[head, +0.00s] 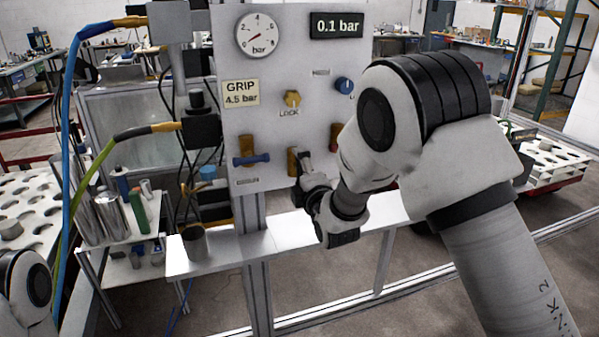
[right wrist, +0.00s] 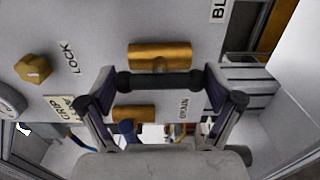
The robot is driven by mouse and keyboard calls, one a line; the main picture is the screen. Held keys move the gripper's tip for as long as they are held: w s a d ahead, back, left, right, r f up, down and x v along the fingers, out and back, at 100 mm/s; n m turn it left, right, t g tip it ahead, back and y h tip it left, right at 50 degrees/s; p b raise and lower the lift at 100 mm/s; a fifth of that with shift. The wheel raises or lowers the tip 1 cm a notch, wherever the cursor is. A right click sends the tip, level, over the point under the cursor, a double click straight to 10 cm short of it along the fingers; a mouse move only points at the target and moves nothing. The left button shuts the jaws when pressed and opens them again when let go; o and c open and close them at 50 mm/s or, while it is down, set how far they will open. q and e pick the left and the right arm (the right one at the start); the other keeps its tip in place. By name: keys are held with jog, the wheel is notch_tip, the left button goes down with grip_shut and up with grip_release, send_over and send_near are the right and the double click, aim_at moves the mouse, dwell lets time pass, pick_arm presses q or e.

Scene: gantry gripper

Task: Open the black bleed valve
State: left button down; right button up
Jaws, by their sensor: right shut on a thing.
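The black valve handle (right wrist: 160,80) is a dark bar between the fingers of my right gripper (right wrist: 163,88) in the right wrist view. It lies in line with its brass valve body (right wrist: 165,54). In the head view the black handle (head: 304,161) stands roughly upright beside the brass body (head: 292,162), in the middle of the panel's lower row. My right gripper (head: 310,183) is shut on this handle, partly hidden by its own wrist. At the lower left only a part of my left arm shows; its gripper is out of view.
The panel (head: 265,120) carries a dial gauge (head: 257,34), a display (head: 336,25) reading 0.1 bar, a yellow LOCK knob (head: 291,99) and a blue knob (head: 343,85). A blue-handled valve (head: 251,159) is to the left. A white shelf (head: 285,233) runs below.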

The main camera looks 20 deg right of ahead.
jog(key=o, duration=0.8)
jog(key=shift+o, duration=0.2)
jog(key=s, duration=1.2)
jog(key=shift+d, duration=0.15)
